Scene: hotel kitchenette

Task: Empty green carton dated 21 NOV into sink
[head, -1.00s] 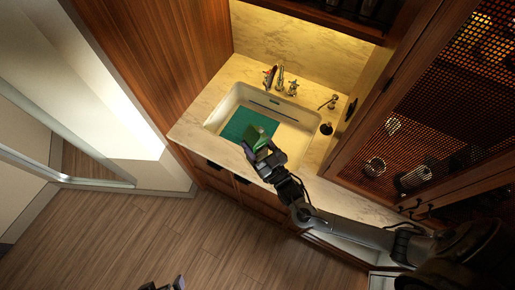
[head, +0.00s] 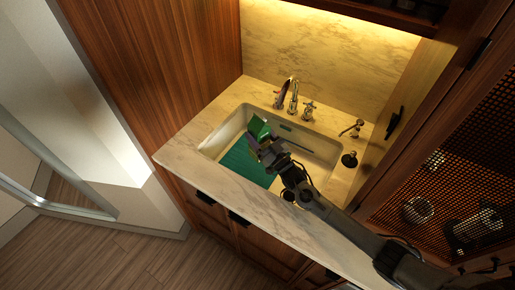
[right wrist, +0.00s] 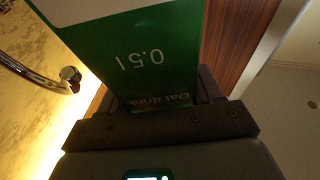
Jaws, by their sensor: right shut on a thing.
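A green carton (head: 259,127) is held by my right gripper (head: 268,149) above the sink (head: 322,150). In the right wrist view the carton (right wrist: 150,55) fills the space between the fingers, with "0.5 l" and "Oat drink" appearing upside down and a pale band at its upper left. No date shows on the visible face. I cannot tell whether the carton's spout is open, and no liquid stream shows. My left gripper is out of view.
The faucet (head: 292,97) with handles stands behind the basin, close to the carton. A soap dispenser (head: 352,128) and a dark round item (head: 349,159) are on the marble counter (head: 200,167) at right. A wooden panel (head: 155,60) rises at the left.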

